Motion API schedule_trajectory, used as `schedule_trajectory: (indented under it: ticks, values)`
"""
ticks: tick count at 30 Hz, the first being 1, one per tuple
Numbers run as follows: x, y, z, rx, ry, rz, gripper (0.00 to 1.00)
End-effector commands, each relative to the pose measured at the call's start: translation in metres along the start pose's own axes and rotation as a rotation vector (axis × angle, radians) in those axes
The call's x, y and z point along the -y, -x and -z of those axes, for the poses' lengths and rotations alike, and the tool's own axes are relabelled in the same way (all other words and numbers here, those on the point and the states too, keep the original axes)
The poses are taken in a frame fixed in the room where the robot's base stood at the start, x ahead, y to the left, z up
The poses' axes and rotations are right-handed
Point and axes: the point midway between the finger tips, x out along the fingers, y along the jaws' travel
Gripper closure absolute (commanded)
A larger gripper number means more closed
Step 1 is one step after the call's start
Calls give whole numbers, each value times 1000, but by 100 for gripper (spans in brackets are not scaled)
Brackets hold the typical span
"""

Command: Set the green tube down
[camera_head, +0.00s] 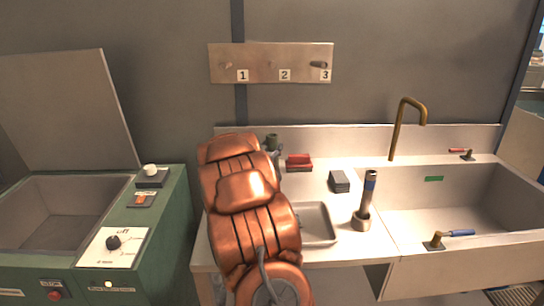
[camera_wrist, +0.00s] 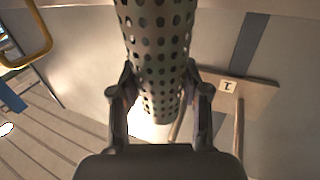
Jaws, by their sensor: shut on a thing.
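My gripper (camera_wrist: 160,78) is shut on a perforated, grey-olive metal tube (camera_wrist: 158,45) in the wrist view, with one finger on each side. The tube's far end shows beyond the fingers; its other end runs out of the picture. In the head view, a short dark green piece (camera_head: 271,142) shows just past my copper arm, probably the top of this tube. My arm hides most of the gripper and the tube's lower part there, so I cannot tell whether it touches the counter.
The white counter (camera_head: 336,258) holds a shallow tray (camera_head: 318,224), a red block (camera_head: 299,162), a dark grey block (camera_head: 340,181) and a dark cylinder in a round holder (camera_head: 362,220). A sink (camera_head: 410,212) with a brass tap (camera_head: 396,128) is right. A numbered wall plate (camera_head: 255,62) hangs behind.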

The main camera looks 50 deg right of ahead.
Motion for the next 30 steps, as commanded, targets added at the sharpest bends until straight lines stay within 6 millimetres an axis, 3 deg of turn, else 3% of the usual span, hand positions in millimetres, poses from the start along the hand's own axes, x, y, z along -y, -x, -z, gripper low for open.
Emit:
schedule_trajectory:
  ticks: [2, 12, 23, 24, 30]
  values:
    - [0, -5, 0, -1, 0, 0, 94]
    - [0, -4, -36, 1, 1, 0, 94]
    - [0, -4, -39, 0, 0, 0, 94]
    - [0, -4, -38, -1, 0, 0, 52]
    - [0, -4, -38, -1, 0, 0, 31]
